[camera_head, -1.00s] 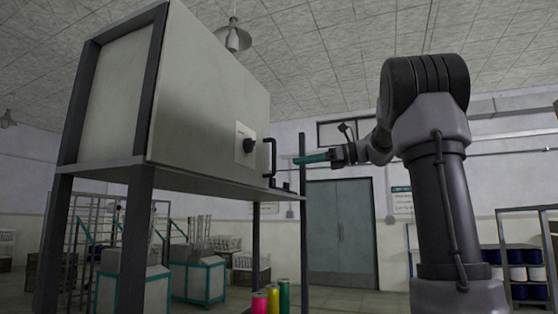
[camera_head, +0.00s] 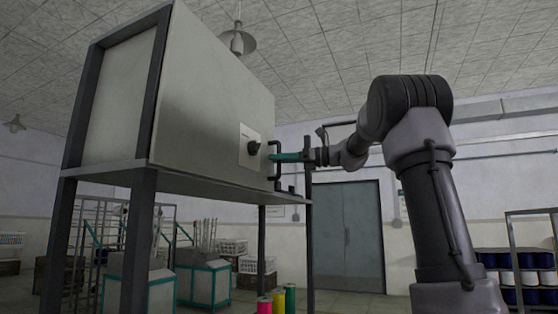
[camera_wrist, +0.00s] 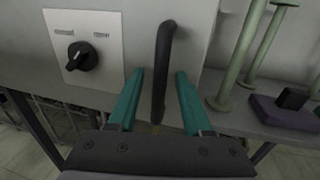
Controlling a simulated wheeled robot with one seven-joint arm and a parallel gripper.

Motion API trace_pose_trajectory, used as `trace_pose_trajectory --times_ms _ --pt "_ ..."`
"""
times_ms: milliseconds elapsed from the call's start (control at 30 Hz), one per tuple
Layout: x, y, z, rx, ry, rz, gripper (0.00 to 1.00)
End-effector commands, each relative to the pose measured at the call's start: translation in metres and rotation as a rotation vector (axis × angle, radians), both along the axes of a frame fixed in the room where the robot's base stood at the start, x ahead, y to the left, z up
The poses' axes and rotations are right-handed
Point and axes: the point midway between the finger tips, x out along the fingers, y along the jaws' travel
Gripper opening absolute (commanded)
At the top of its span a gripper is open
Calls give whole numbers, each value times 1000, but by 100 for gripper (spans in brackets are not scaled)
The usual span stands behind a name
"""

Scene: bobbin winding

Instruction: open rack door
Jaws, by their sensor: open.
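The rack (camera_head: 205,95) is a grey box on dark legs, and its front door looks closed. A black bar handle (camera_wrist: 164,62) stands upright near the door's right edge; it also shows in the head view (camera_head: 277,160). A black rotary knob (camera_wrist: 82,57) sits on a white plate left of the handle. My gripper (camera_wrist: 156,85) has teal fingers and is open, with one finger on each side of the handle's lower part. Gaps show between the fingers and the handle. In the head view my gripper (camera_head: 285,157) reaches the handle from the right.
Green posts (camera_wrist: 240,60) and a small purple block with a black top (camera_wrist: 285,108) stand on the shelf right of the handle. Coloured spools (camera_head: 277,300) stand below the rack. A grey double door (camera_head: 347,235) is in the back wall.

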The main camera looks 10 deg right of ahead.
Motion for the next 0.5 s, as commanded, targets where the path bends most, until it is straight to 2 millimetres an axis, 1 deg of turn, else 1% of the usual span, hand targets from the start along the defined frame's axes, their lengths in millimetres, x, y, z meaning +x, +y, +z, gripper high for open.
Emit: trace_pose_trajectory --times_ms 233,267,300,333,367,400,500 --pt "1 1 0 0 0 -1 50" --pt "0 1 0 0 0 0 46" --pt "0 1 0 0 -1 0 30" --pt "0 1 0 0 0 0 19" --pt "0 1 0 0 -1 0 8" --pt "0 1 0 0 -1 0 0" --pt "0 1 0 0 -1 0 0"
